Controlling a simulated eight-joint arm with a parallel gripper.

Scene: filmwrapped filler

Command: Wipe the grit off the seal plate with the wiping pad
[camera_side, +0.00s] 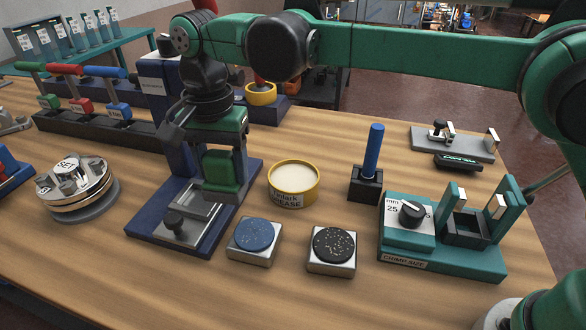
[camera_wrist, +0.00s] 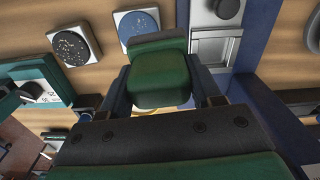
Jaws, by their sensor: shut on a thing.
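My gripper (camera_side: 222,178) is shut on a green block-shaped pad (camera_side: 221,168), taken as the wiping pad. The pad also shows between the fingers in the wrist view (camera_wrist: 159,78). It hangs above the navy station, which bears a bare silver plate (camera_side: 187,222) with a dark knob in front. To its right stand two square metal blocks with round tops. One has a blue disc (camera_side: 254,234) with pale specks, the other a black disc (camera_side: 334,245) with denser pale specks. Which one is called the seal plate I cannot tell. The pad appears apart from both discs.
A yellow-rimmed tub (camera_side: 293,183) stands behind the discs. A blue post in a black holder (camera_side: 366,184) and a teal crimp-size fixture (camera_side: 443,240) stand to the right. A round silver SET fixture (camera_side: 76,188) stands left. Bare wood lies in front of the discs.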

